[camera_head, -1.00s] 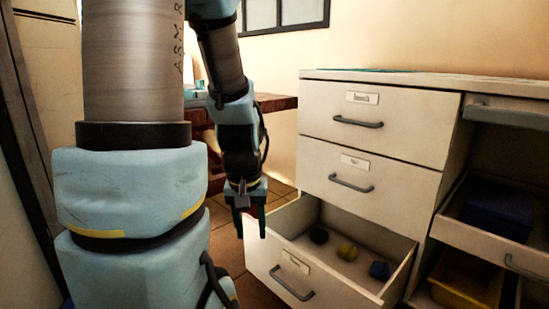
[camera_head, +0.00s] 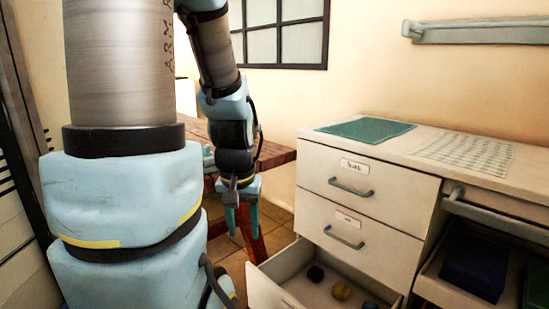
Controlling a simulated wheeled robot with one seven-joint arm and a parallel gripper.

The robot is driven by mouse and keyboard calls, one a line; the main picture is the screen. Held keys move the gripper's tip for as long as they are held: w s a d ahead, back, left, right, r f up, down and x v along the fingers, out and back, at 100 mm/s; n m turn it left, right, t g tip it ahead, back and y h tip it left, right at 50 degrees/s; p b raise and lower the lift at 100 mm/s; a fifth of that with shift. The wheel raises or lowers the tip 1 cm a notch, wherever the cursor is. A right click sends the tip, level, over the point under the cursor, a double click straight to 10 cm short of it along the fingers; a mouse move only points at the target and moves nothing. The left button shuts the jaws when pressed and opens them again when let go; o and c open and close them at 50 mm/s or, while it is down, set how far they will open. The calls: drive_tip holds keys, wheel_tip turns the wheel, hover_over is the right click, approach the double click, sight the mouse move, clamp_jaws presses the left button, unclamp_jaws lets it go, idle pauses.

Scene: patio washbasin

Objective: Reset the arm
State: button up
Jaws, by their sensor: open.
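My gripper (camera_head: 242,222) hangs below my arm, left of the drawer cabinet, pointing down. Its two green fingers are apart and nothing shows between them. It is in front of the wooden table and beside the open drawer, not touching the cabinet as far as I can see. My arm is bent, with its large upper links filling the left of the picture.
The white cabinet's bottom drawer (camera_head: 338,284) is pulled out and holds a few small dark and yellow objects. A green mat (camera_head: 366,129) and a patterned sheet (camera_head: 467,153) lie on the cabinet top. A dark blue box (camera_head: 475,266) sits in the right compartment. A wooden table (camera_head: 275,153) stands behind my arm.

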wheel_tip(320, 180, up, 15)
drive_tip(key=p, duration=1.2)
drive_tip(key=shift+f, duration=0.15)
